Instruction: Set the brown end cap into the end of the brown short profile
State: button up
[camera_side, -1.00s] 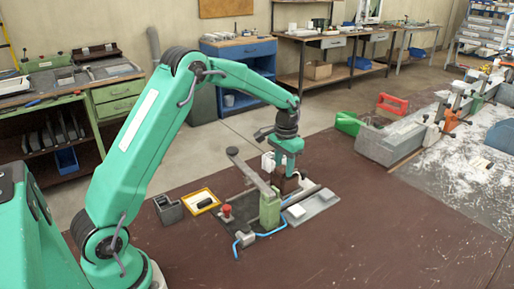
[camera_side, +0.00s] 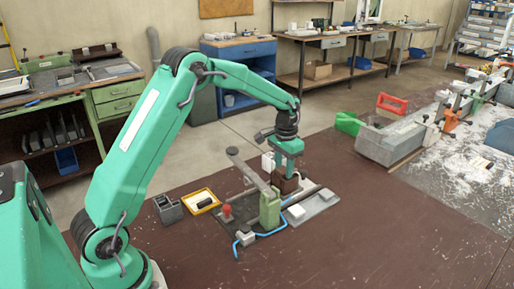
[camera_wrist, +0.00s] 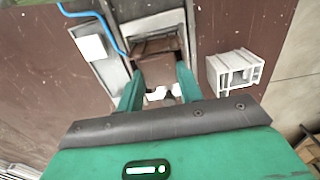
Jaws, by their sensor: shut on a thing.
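My gripper (camera_side: 287,172) points down over the clamp fixture, and its two green fingers also show in the wrist view (camera_wrist: 158,92). It is shut on a brown piece (camera_wrist: 160,70), which I take to be the brown end cap. A second brown surface (camera_wrist: 152,46) shows just beyond it, likely the brown short profile. In the side view the brown parts (camera_side: 286,186) merge into one dark block under the fingers. I cannot tell whether cap and profile touch, or how far the cap is in.
The green clamp post (camera_side: 269,208) with its long lever stands close in front of my gripper. A red knob (camera_side: 227,211), a blue hose (camera_side: 262,235), a grey plate with a white block (camera_side: 311,209), a yellow-rimmed tray (camera_side: 201,201) and a grey compartment block (camera_side: 169,209) lie around. The front bench is clear.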

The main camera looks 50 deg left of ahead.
jog(key=o, duration=1.5)
jog(key=shift+r, duration=0.2)
jog(key=shift+r, duration=2.8)
